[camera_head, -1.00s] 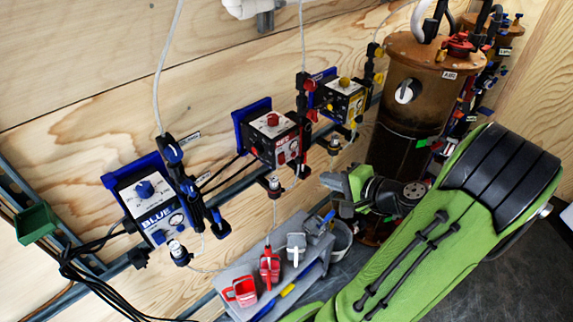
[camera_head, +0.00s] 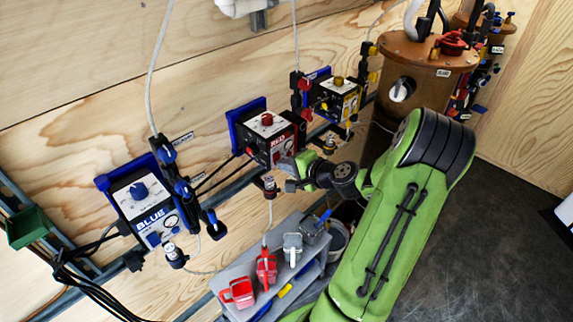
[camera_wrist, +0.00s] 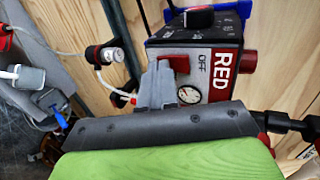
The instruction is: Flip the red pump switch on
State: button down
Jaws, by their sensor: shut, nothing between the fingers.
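The red pump (camera_head: 268,142) is a dark box with a white face, a red knob on top and a RED label, fixed to the wooden wall on a blue mount. In the wrist view, its front (camera_wrist: 208,75) shows the red switch (camera_wrist: 176,63) beside the word OFF and a round gauge (camera_wrist: 189,95). My gripper (camera_wrist: 157,80) is shut and empty. Its fingertips are right by the switch and hide part of it; I cannot tell whether they touch. In the head view, my gripper (camera_head: 288,176) is just in front of the pump's lower right.
The blue pump (camera_head: 150,210) is to the left and the yellow pump (camera_head: 338,97) to the right. A brown tank (camera_head: 425,65) stands beyond my arm. A grey shelf (camera_head: 232,300) with red and grey cups lies below. Hoses hang around the pumps.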

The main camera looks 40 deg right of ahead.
jog(key=shift+w, duration=0.15)
dwell(0.4)
jog(key=shift+r+p, duration=0.6)
jog(key=shift+r, duration=0.25)
jog(key=shift+w, duration=0.1)
jog(key=shift+f, duration=0.1)
